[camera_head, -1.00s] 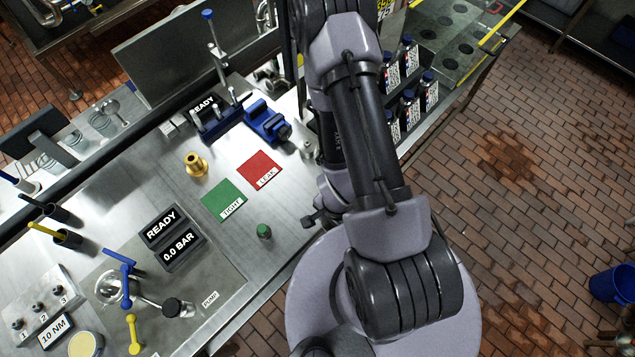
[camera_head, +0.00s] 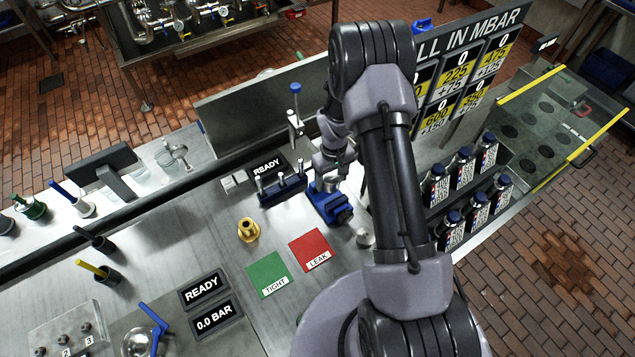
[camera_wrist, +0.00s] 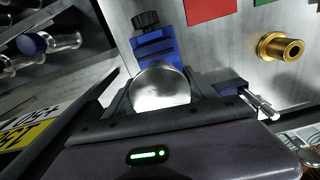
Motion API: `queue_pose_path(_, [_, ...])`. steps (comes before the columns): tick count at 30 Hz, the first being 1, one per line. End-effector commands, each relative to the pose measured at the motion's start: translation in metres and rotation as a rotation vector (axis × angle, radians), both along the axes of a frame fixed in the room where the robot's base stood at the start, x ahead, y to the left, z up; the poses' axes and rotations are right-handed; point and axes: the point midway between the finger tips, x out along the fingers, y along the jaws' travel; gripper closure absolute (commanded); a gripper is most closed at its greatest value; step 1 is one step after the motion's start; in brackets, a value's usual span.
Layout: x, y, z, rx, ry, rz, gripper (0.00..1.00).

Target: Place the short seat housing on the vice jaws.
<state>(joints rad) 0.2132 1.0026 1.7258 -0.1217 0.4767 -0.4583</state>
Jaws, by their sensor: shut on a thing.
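A round silver metal piece, which I take as the short seat housing (camera_wrist: 160,86), sits between the fingers of my gripper (camera_wrist: 163,98) in the wrist view. My gripper is shut on it. The blue vice (camera_head: 331,207) stands on the bench, and my gripper (camera_head: 329,181) is over its far end in the head view. In the wrist view the vice (camera_wrist: 154,46) shows just beyond the housing, with its dark knob further out. The housing covers the jaws there, so I cannot tell whether it touches them.
A brass fitting (camera_head: 248,230) stands left of the red LEAK mat (camera_head: 311,249) and green TIGHT mat (camera_head: 268,275). A blue-based fixture (camera_head: 281,189) with upright posts stands close left of the vice. Several bottles (camera_head: 462,172) stand to the right.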

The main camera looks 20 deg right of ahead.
Motion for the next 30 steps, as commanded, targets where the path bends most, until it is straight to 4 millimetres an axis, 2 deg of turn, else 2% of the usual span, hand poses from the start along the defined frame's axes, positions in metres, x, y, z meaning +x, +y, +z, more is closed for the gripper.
queue_pose_path(2, [0.008,-0.001,0.006,0.0,0.0,0.044,0.86])
queue_pose_path(4, [0.01,-0.002,-0.001,0.002,0.003,0.065,0.86])
queue_pose_path(16, [0.009,-0.002,-0.086,0.001,0.002,0.07,0.86])
queue_pose_path(28, [0.01,-0.002,-0.096,0.001,0.001,0.068,0.86])
queue_pose_path(29, [0.009,-0.002,-0.096,0.001,0.001,0.068,0.33])
queue_pose_path(30, [0.009,-0.002,-0.095,0.001,0.001,0.068,0.25])
